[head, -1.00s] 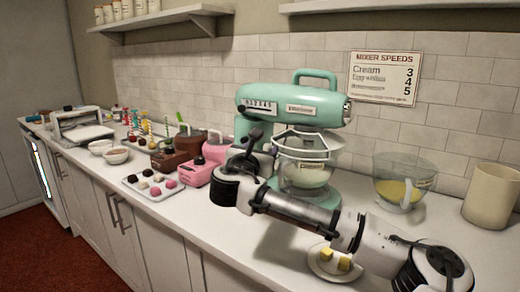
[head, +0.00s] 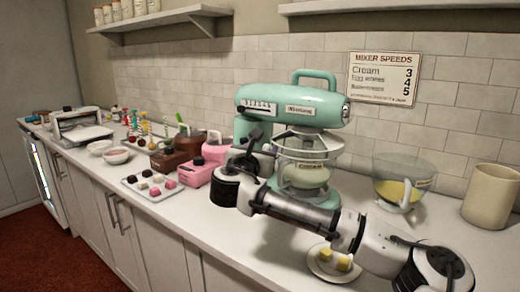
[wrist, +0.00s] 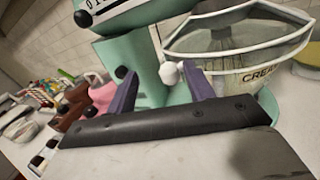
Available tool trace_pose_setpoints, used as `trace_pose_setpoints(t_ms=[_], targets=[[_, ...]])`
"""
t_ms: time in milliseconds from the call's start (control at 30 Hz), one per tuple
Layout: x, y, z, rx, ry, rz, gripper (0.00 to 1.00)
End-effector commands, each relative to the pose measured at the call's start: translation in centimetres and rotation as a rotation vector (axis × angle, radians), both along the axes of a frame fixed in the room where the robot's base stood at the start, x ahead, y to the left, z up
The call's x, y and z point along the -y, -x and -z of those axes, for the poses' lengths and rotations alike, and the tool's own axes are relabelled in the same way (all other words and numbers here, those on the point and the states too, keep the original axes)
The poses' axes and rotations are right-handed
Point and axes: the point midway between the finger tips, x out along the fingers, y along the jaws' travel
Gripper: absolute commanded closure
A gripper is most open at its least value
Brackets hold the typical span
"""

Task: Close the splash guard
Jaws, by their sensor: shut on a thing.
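The splash guard (head: 312,146), a clear shield with a pale rim, sits over the glass bowl (head: 303,178) of the mint-green mixer (head: 292,103). In the wrist view the guard (wrist: 238,48) fans out at the upper right, above a label reading "CREAM", with the whisk seen through it. A small white knob (wrist: 170,73) stands at the guard's left side. My gripper (wrist: 163,80) has its two purple fingers around this knob and is shut on it. In the head view my gripper (head: 262,143) is at the bowl's left side, and my wrist hides part of that area.
Pink (head: 205,172) and brown canisters stand left of the mixer, close to my wrist. A measuring jug (head: 404,180) and a cream pitcher (head: 490,196) stand to the right. A plate with yellow pieces (head: 330,268) lies near the front edge, below my arm.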

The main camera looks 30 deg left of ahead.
Motion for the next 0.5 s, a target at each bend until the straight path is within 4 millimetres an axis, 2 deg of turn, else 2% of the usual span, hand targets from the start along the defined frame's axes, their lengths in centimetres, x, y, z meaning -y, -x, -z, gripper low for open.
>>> trace_pose_setpoints(t_ms=[33, 267, 367, 500], targets=[[0.5, -1.1, -0.8, 0.013, -0.007, 0.014, 0.59], [0.5, -0.6, -0.7, 0.013, -0.007, 0.013, 0.59], [0.8, 0.6, -0.6, 0.013, -0.008, 0.01, 0.59], [1.4, 3.6, -0.4, 0.012, -0.007, 0.004, 0.59]])
